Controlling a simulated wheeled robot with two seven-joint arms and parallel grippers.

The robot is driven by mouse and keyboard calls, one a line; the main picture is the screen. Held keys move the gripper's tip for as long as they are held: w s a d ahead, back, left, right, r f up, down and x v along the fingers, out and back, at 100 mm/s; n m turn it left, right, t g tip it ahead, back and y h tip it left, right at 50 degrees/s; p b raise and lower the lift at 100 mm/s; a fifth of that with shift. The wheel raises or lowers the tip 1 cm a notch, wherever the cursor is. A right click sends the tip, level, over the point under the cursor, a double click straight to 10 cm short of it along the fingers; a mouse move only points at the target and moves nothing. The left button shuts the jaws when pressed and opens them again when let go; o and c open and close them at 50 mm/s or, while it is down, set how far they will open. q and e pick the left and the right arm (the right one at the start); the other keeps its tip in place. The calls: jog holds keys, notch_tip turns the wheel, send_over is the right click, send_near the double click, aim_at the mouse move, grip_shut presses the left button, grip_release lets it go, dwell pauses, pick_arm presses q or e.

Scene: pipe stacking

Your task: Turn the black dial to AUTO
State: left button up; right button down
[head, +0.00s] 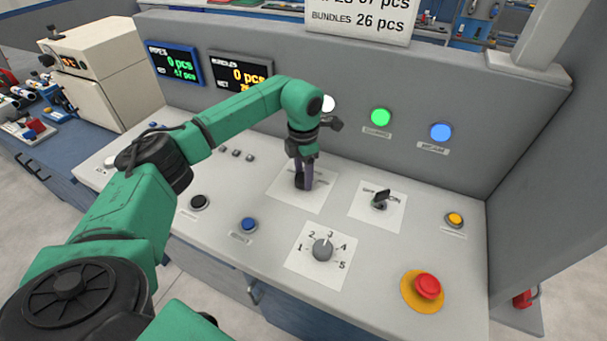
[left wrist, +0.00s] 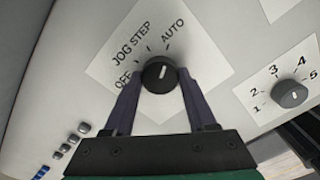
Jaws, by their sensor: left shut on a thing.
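The black dial (left wrist: 159,75) sits on a white card (left wrist: 108,72) marked OFF, JOG, STEP and AUTO in the left wrist view. Its short white mark points up and slightly right, roughly toward the AUTO side; I cannot tell whether it lines up exactly. My left gripper (left wrist: 160,76) has one finger on each side of the dial and is shut on it. In the head view my left gripper (head: 303,184) points down over the card (head: 318,204) and hides most of the dial. My right gripper is not in view.
A grey numbered dial (head: 322,250) is in front, and a black key-like switch (head: 380,199) stands to the right. A red emergency button (head: 427,286), a blue button (head: 249,224) and a yellow button (head: 455,219) are on the panel. A grey upright panel (head: 400,75) rises behind.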

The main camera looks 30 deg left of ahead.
aim_at(303, 177)
pick_arm(q)
jog(key=shift+r, duration=0.1)
dwell(0.3)
jog(key=o, duration=1.4)
notch_tip(303, 177, up, 14)
jog(key=shift+r+b, duration=0.25)
jog(key=shift+b, duration=0.75)
jog(key=shift+r, duration=0.1)
